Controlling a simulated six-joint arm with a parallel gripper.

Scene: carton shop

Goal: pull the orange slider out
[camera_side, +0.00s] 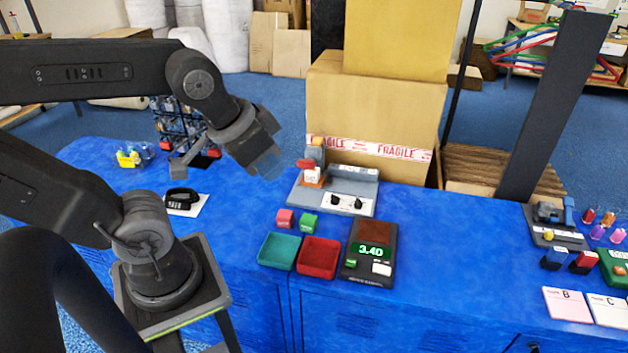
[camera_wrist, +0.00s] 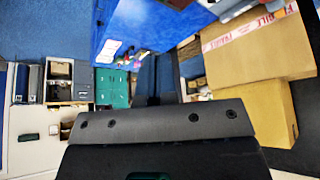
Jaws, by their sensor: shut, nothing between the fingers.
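A grey device (camera_side: 358,186) with a white panel and two dark knobs stands on the blue bench in the middle of the side view. At its left end is a small orange part (camera_side: 313,183), with white and red pieces above it; I cannot tell for sure that it is the orange slider. My gripper (camera_side: 268,163) is in the air to the left of the device, apart from it, shut and empty. Its fingertips look blurred. In the wrist view a dark part of my arm fills the lower middle, and the orange part does not show there.
Large cartons (camera_side: 375,105) stand behind the device. In front are a red cube (camera_side: 285,218), a green cube (camera_side: 308,223), a teal tray (camera_side: 278,252), a red tray (camera_side: 318,258) and a scale (camera_side: 369,270) reading 3.40. A dark strap-like item (camera_side: 182,198) lies left.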

